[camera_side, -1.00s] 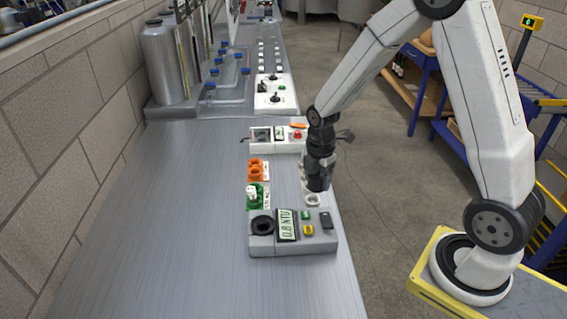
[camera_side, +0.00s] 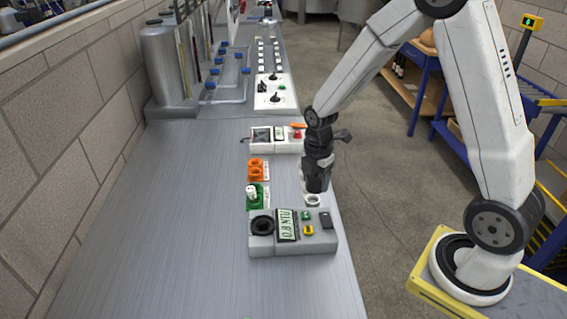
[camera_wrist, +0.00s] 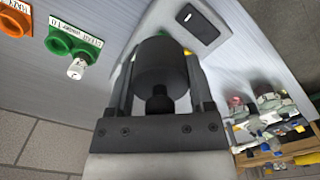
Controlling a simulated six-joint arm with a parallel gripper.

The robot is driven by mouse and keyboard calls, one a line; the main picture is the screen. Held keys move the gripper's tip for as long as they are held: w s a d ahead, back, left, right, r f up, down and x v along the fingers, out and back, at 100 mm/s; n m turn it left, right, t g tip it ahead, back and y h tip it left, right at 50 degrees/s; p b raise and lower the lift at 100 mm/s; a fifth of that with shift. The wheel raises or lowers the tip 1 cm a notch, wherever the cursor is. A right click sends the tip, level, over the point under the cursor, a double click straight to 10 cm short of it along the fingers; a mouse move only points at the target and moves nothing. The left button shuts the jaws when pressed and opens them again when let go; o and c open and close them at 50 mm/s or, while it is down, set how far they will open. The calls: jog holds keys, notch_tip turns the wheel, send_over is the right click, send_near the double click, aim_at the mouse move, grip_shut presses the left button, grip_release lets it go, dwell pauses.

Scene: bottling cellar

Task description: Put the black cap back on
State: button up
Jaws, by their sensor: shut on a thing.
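My gripper (camera_wrist: 160,85) is shut on the black cap (camera_wrist: 162,65), a dark cylinder with a small knob, held between the two fingers. In the side view my gripper (camera_side: 316,188) hangs low, just behind the grey meter (camera_side: 292,245), near a white ring-shaped holder (camera_side: 313,200). I cannot tell from the side view whether the cap touches anything. The meter has a round black opening (camera_side: 262,226) at its left end and a display reading 0.8 NTU.
An orange holder (camera_side: 258,170) stands behind the green one. A white device (camera_side: 262,136) with a red button lies farther back. Steel tanks (camera_side: 165,65) and blue-valved pipes stand at back left. The bench (camera_side: 170,210) left of the holders is clear.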

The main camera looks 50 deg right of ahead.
jog(key=w+a+n, duration=0.5)
jog(key=w+a, duration=0.1)
jog(key=a, duration=0.6)
jog(key=shift+w+a+f+n, duration=0.15)
jog(key=shift+a+f+n, duration=0.15)
jog(key=shift+a, duration=0.1)
jog(key=shift+f, duration=0.15)
jog(key=shift+f, duration=1.3)
jog(key=shift+f, duration=2.15)
dwell(2.4)
jog(key=o, duration=1.2)
